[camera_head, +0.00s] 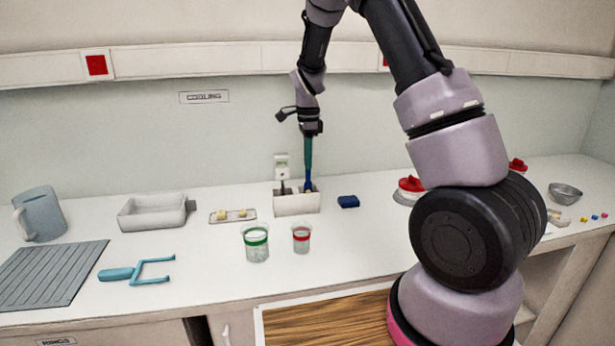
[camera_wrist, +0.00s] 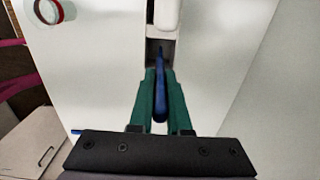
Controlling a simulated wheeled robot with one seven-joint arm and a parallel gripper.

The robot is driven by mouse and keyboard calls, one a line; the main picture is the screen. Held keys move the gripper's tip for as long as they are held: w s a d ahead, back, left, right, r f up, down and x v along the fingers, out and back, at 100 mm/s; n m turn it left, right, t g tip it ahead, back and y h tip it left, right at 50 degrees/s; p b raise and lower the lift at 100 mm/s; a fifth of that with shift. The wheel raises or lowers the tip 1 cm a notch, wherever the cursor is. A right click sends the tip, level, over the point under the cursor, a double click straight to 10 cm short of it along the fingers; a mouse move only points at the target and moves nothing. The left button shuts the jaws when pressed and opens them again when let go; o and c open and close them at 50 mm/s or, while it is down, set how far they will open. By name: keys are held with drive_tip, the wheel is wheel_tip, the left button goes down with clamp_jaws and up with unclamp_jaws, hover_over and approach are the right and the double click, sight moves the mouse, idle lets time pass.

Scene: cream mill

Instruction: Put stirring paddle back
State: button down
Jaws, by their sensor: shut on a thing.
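My gripper (camera_head: 308,165) points down over the white holder box (camera_head: 297,205) at the back middle of the counter. In the wrist view my gripper's green fingers (camera_wrist: 161,105) are shut on a blue stirring paddle (camera_wrist: 161,88). In the head view only a small blue part of the paddle (camera_head: 308,186) shows at the box's top. The wrist view shows the paddle lined up with an opening in the holder box (camera_wrist: 163,18). How deep its far end sits in the box I cannot tell. A dark thin item shows in the box's left part.
A green-banded beaker (camera_head: 256,245) and a red-banded beaker (camera_head: 301,240) stand in front of the box. A turquoise-handled tool (camera_head: 137,273) lies at front left.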

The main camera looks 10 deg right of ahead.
sight(308, 182)
drive_tip(key=shift+f, duration=2.1)
drive_tip(key=c, duration=0.9)
unclamp_jaws()
drive_tip(key=shift+f, duration=0.15)
wheel_tip(308, 182, up, 12)
drive_tip(key=shift+r, duration=0.1)
drive_tip(key=s+d+r+n+t+y, duration=0.25)
drive_tip(key=s+r, duration=0.35)
drive_tip(key=r, duration=0.3)
drive_tip(key=s+d+r+n+t, duration=0.1)
drive_tip(key=s+r+n, duration=0.1)
drive_tip(key=s, duration=0.6)
drive_tip(key=s+d+r+n+t, duration=0.1)
drive_tip(key=s+r+n+t, duration=0.1)
drive_tip(key=s+n, duration=0.3)
drive_tip(key=s+d+r+n+t, duration=0.1)
drive_tip(key=s+r+n, duration=0.3)
drive_tip(key=s, duration=0.7)
drive_tip(key=shift+d+n+t+h, duration=0.15)
drive_tip(key=shift+n+t+h, duration=0.1)
drive_tip(key=shift+t, duration=0.1)
